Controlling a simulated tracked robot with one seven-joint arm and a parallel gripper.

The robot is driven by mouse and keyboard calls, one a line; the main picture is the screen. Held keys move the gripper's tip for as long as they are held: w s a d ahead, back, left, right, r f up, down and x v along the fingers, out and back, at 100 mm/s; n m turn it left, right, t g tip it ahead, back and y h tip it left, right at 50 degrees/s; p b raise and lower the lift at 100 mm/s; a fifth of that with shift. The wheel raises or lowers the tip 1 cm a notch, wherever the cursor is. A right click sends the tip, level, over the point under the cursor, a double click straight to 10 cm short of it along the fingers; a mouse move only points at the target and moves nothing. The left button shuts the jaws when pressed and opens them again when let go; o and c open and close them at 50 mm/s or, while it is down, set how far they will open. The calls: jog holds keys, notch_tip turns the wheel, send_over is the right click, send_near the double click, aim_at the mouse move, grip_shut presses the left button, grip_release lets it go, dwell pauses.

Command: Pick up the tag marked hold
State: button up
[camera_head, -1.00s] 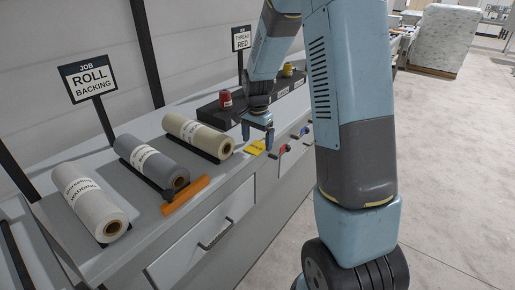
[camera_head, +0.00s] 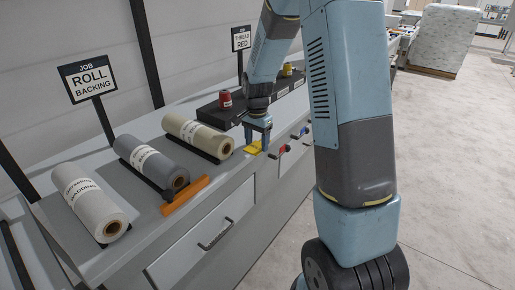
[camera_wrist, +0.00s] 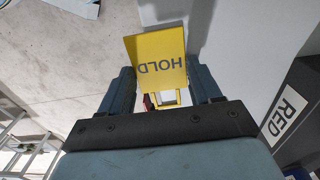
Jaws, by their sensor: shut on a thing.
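The yellow tag (camera_wrist: 158,62) marked HOLD shows in the wrist view, its lettering upside down, between the two blue-grey fingers of my gripper (camera_wrist: 162,84). In the head view the yellow tag (camera_head: 253,148) is at the front edge of the grey counter, partly hidden by the fingers. My gripper (camera_head: 258,149) points down there and is shut on the tag. I cannot tell whether the tag still touches the counter.
Rolls of white, grey (camera_head: 152,160) and cream (camera_head: 198,136) material lie on the counter left of my gripper, with an orange bar (camera_head: 186,195) in front. A dark rack with a red spool (camera_head: 225,99) stands behind. Red (camera_head: 283,149) and blue items sit along the front edge to the right.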

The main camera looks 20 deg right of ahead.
jog(key=shift+c, duration=1.2)
